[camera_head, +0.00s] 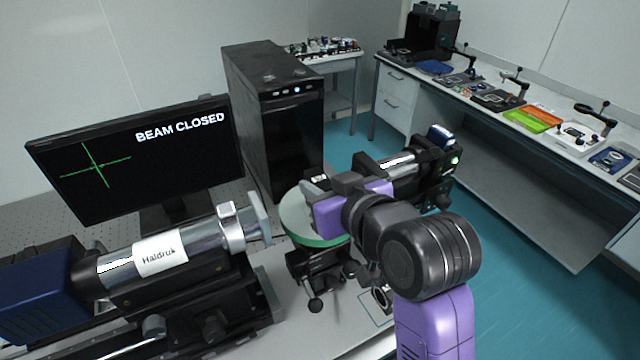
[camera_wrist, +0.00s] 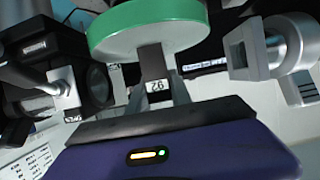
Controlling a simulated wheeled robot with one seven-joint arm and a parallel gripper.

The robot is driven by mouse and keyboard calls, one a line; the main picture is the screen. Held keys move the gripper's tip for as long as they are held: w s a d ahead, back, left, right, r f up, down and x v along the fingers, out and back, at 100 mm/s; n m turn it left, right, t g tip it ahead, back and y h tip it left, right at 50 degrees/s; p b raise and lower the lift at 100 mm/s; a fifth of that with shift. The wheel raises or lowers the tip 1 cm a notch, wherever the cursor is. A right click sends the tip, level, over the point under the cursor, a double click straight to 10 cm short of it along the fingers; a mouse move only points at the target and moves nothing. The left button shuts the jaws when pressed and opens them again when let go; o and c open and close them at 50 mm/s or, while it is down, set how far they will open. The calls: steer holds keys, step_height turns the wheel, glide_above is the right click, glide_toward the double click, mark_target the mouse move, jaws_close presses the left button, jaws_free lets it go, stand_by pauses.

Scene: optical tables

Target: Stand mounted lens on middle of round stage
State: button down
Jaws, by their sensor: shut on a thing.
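The round stage (camera_head: 302,222) has a pale top and a green rim, and it stands on a black mount right of the silver tube. The stage also shows at the top of the wrist view (camera_wrist: 145,38). My purple and dark grey gripper (camera_head: 318,188) is over the stage in the head view. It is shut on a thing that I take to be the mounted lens. A small white label (camera_wrist: 158,85) shows between the gripper and the stage in the wrist view. The lens glass is hidden, and I cannot tell whether its base touches the stage.
A silver tube (camera_head: 197,245) marked Haldruk points at the stage from the left. Another black and silver tube (camera_head: 400,165) lies behind my arm on the right. A monitor (camera_head: 137,158) reads BEAM CLOSED. A black cabinet (camera_head: 270,115) stands behind. A side bench (camera_head: 490,95) holds several tools.

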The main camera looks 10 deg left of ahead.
steer(key=shift+f, duration=0.1)
steer(key=c, duration=1.2)
jaws_free()
steer(key=shift+o, duration=0.2)
steer(key=shift+r, duration=0.2)
steer(key=b+v, duration=0.1)
steer(key=v, duration=1.1)
steer(key=shift+f, duration=0.1)
